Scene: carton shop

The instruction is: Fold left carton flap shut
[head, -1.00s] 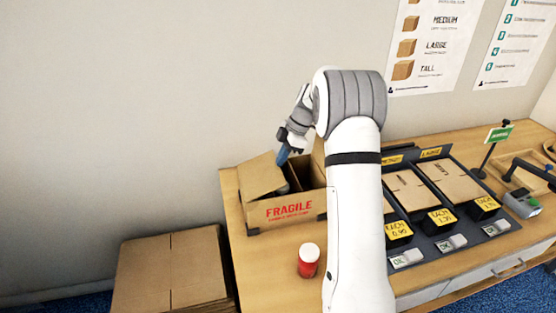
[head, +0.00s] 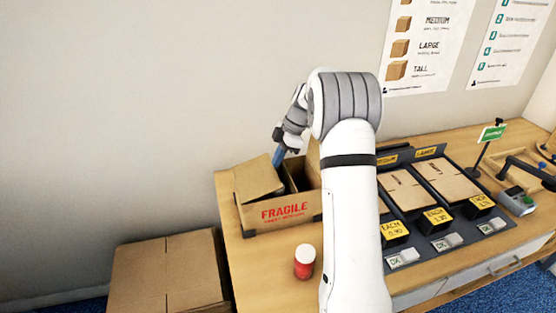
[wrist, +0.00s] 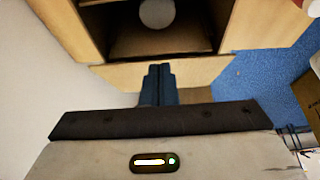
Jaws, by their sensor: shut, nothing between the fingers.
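The open carton (head: 288,212), marked FRAGILE, stands at the left end of the table in the head view. Its left flap (head: 257,177) slants up over the left part of the opening, not flat. My gripper (head: 279,158) is shut and empty, its blue fingers pointing down just above the carton's back side, right of the left flap. I cannot tell whether they touch cardboard. In the wrist view the shut fingers (wrist: 158,80) lie in front of a tan cardboard strip (wrist: 112,76). Beyond it is the dark carton interior with a pale round item (wrist: 157,13) inside.
A red jar with a white lid (head: 304,262) stands in front of the carton. A dark rack of flat cartons (head: 440,185) is right of my arm. The wall is close behind.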

